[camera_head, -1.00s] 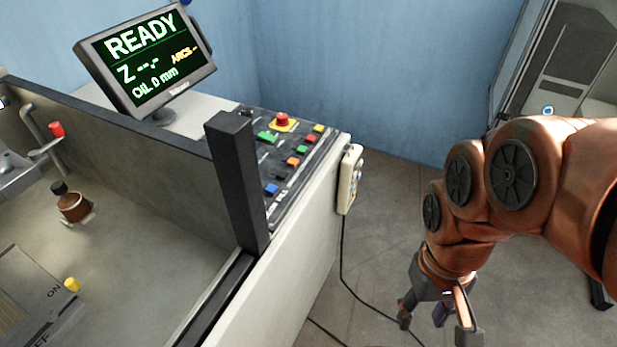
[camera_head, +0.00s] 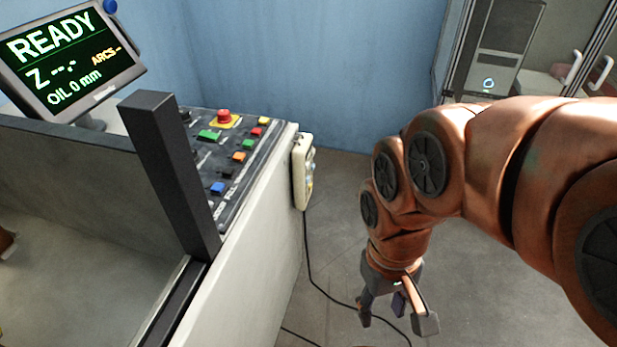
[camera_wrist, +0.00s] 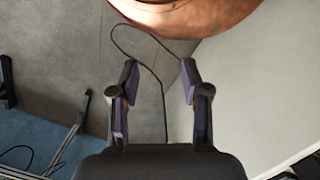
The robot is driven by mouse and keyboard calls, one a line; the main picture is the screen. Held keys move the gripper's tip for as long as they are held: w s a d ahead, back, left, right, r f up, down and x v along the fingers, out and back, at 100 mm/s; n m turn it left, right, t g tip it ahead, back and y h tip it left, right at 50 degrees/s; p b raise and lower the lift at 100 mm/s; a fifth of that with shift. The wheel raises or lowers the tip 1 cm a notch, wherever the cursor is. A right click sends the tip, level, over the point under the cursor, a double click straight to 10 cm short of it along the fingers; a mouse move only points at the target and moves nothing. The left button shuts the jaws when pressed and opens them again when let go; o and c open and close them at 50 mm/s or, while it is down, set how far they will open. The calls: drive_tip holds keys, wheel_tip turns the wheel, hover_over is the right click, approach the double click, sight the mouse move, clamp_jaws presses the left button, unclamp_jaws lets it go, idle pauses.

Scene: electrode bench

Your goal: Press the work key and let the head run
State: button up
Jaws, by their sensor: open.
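The key panel (camera_head: 205,180) is a dark sloped board on top of the machine, in the head view left of centre. It carries several coloured keys: a green key (camera_head: 209,134), an orange key (camera_head: 239,157), a blue key (camera_head: 217,188) and a red mushroom button (camera_head: 224,116) on a yellow base. The labels are too small to read, so I cannot tell which is the work key. The screen (camera_head: 72,57) reads READY, Z --.-, OIL 0 mm. My gripper (camera_head: 397,325) is open and empty, pointing down right of the machine, apart from the panel. Its spread fingers also show in the wrist view (camera_wrist: 160,85).
A dark post (camera_head: 170,170) stands between the tank and the panel. A beige hand pendant (camera_head: 302,172) hangs on the machine's side, its black cable (camera_head: 309,262) trailing across the floor. A glass-fronted cabinet (camera_head: 505,50) is at the back right.

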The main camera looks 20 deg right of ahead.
clamp_jaws()
idle(0.3)
idle(1.3)
